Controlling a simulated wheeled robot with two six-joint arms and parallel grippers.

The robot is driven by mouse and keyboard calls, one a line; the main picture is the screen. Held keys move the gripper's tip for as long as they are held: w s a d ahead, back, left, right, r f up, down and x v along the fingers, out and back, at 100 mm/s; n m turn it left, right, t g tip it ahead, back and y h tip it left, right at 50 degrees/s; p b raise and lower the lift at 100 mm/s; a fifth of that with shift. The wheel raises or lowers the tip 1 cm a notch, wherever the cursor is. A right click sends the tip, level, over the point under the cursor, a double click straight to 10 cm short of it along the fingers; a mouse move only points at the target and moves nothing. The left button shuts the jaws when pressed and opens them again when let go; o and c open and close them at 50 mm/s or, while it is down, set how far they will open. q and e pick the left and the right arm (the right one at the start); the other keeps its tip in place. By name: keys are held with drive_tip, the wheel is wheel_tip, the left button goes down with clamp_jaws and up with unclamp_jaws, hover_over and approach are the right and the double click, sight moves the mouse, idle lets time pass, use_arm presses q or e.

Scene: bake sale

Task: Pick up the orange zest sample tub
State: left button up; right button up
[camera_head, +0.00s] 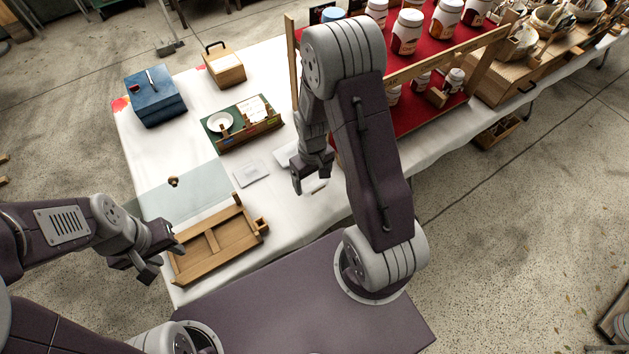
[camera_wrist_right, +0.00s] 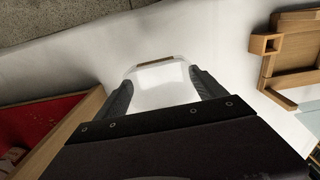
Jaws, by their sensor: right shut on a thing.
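A white tub (camera_wrist_right: 162,85) with a brown-orange strip along its far edge sits between the fingers of my right gripper (camera_wrist_right: 165,90) in the right wrist view. The fingers touch its two sides. No lettering is readable, so I cannot tell from a label that it is the orange zest tub. In the head view my right gripper (camera_head: 312,183) is low over the table's front edge, and the tub (camera_head: 316,186) is mostly hidden behind it. My left gripper (camera_head: 160,262) is open and empty, by the left end of the wooden tray.
The wooden divided tray (camera_head: 212,240) lies at the front left of the white-clothed table (camera_head: 165,155). A flat white square (camera_head: 252,173), a green tray (camera_head: 245,140), a blue box (camera_head: 155,98) and a wooden box (camera_head: 225,68) lie beyond. A red-lined jar shelf (camera_head: 415,113) stands right.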

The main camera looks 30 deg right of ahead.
drive_tip(key=s+a+r, duration=0.6)
drive_tip(key=s+a, duration=0.1)
drive_tip(key=a, duration=0.1)
wheel_tip(320, 180, up, 3)
drive_tip(key=m+p, duration=0.1)
hover_over(303, 187)
drive_tip(key=shift+a+r, duration=0.1)
